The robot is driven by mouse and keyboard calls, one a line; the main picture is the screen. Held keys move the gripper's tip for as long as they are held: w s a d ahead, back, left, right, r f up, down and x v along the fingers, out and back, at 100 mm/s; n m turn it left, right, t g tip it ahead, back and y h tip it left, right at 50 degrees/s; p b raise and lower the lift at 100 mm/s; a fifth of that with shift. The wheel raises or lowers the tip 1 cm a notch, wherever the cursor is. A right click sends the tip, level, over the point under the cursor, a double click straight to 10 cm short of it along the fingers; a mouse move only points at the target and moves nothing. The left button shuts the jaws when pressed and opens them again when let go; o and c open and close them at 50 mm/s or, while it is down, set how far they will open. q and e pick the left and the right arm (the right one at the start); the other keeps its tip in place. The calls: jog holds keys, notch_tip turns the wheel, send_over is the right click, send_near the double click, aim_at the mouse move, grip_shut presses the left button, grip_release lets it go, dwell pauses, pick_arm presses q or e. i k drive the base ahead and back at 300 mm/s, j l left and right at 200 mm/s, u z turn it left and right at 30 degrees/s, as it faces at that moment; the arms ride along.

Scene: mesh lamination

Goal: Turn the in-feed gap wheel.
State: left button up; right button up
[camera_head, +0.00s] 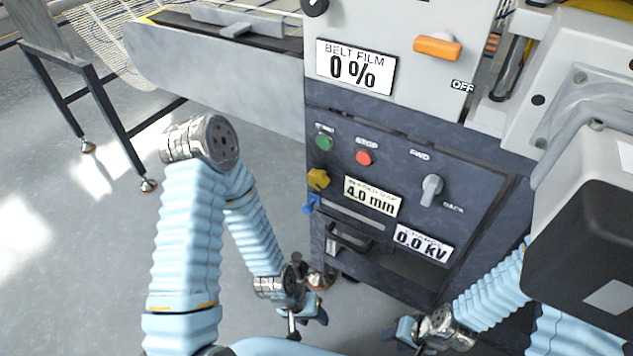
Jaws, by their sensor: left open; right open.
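A yellow lobed knob (318,179) sits at the left edge of the dark control panel, beside a display (371,196) reading 4.0 mm, whose small heading is hard to read. A blue part (312,203) sits just below the knob. I cannot tell for sure which of these is the in-feed gap wheel. My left gripper (308,318) is open, low in front of the cabinet, below the knob and apart from it. My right gripper (412,336) is open at the bottom of the view, apart from the panel. Both look empty.
The panel has a green button (324,142), a red stop button (364,157) and a grey selector (431,189). Displays read BELT FILM 0 % (355,68) and 0.0 kV (422,243). An orange handle (437,47) is above. Open floor (80,260) lies left.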

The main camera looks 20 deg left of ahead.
aim_at(318, 179)
jog(key=k+j+z, duration=0.2)
jog(key=k+z, duration=0.7)
jog(key=z, duration=1.1)
